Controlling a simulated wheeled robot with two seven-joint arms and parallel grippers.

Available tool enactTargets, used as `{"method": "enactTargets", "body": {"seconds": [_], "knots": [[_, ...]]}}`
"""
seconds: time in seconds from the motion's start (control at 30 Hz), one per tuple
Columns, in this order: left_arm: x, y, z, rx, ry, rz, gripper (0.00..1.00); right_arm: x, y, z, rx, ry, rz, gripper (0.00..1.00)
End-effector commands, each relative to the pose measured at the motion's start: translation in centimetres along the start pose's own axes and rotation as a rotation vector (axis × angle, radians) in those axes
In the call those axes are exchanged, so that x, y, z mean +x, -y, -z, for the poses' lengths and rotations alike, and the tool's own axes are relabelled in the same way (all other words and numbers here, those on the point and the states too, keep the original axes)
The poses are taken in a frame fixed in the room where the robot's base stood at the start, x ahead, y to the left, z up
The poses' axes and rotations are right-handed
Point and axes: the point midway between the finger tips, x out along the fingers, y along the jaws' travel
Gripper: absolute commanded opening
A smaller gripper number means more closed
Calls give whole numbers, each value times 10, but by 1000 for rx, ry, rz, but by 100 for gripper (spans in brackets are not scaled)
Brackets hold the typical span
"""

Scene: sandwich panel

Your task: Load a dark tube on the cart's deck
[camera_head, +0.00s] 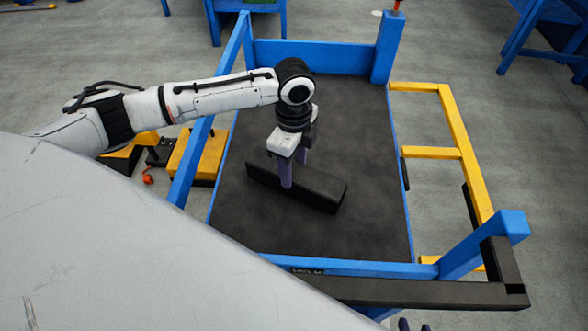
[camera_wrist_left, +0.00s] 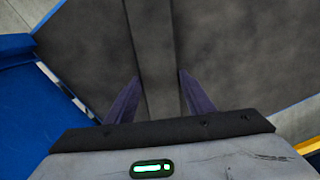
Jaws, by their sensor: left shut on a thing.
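A dark tube (camera_head: 322,191) lies slantwise on the dark deck (camera_head: 360,130) of the blue-framed cart, near its middle. It appears to rest on the deck. My left gripper (camera_head: 294,172) points down from above and is shut on the tube, one finger on each side. In the left wrist view the tube (camera_wrist_left: 155,60) runs between the purple fingers of my left gripper (camera_wrist_left: 158,85). Of my right gripper (camera_head: 414,325) only two purple fingertips show at the bottom edge of the head view. They stand apart with nothing visible between them.
The cart's blue rails (camera_head: 350,267) and posts (camera_head: 388,48) border the deck. A dark bar (camera_head: 420,292) crosses in front. A yellow frame (camera_head: 462,150) stands on the right, and yellow blocks (camera_head: 197,155) at left. The deck around the tube is bare.

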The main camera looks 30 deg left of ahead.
Motion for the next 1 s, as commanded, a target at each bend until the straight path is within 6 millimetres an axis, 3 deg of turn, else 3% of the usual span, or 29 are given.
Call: {"method": "enactTargets", "body": {"seconds": [0.13,0.57,0.6,0.7,1.0], "knots": [[14,1,1,0,-2,4,0,2,0,-1,-1,-1,1,31],[17,2,1,0,-3,5,0,1,1,0,-2,-1,2,31],[19,0,0,0,-1,1,55,1,1,0,-2,-1,2,31],[19,0,0,0,-1,1,67,1,1,0,-2,-1,2,31],[18,0,0,0,0,2,67,2,1,0,-1,-1,1,31]]}}
